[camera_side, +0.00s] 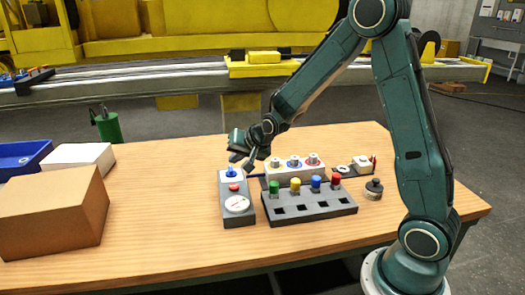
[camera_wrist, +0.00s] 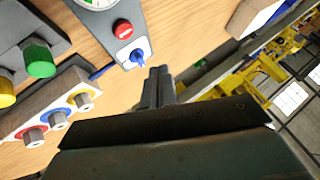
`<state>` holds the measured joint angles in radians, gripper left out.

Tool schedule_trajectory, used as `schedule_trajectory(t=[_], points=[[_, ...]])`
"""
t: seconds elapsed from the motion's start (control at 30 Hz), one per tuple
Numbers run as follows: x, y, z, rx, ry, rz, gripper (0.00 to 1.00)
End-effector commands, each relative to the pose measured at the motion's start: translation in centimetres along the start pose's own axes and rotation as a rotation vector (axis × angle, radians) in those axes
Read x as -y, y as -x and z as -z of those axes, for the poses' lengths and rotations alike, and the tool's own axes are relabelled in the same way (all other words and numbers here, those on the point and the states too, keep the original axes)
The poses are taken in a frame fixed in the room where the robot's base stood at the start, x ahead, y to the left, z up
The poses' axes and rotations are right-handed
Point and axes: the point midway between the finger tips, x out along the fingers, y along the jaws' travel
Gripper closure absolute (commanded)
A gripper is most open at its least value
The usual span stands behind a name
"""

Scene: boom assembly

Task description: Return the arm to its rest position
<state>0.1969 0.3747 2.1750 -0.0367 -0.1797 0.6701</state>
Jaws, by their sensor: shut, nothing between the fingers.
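My gripper (camera_side: 245,158) is at the end of my teal arm, above the far end of a grey control box in the side view. In the wrist view its fingers (camera_wrist: 158,75) are together with nothing between them. The control box (camera_side: 238,211) carries a blue switch, a red button and a round gauge. The blue switch (camera_wrist: 137,56) and the red button (camera_wrist: 122,28) also show in the wrist view, close to the fingertips. I cannot tell from the views whether the fingers touch the switch.
A grey rack (camera_side: 310,208) with several coloured plugs and a white block (camera_side: 295,173) with ringed fittings stand right of the box. A dark knob (camera_side: 374,188) is farther right. A cardboard box (camera_side: 55,212), a white box (camera_side: 78,156) and a blue bin (camera_side: 25,156) are left. The front-middle table is clear.

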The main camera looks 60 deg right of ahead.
Motion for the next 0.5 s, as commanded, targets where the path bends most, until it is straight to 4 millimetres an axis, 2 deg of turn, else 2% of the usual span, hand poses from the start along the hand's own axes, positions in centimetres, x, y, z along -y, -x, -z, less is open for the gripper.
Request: schedule_trajectory(t=[0.2, 0.5], points=[[1.4, 5.5, -0.5, 0.036, 0.120, -0.007, 1.00], [1.9, 13.1, -2.3, 0.097, 0.292, -0.021, 1.00]])
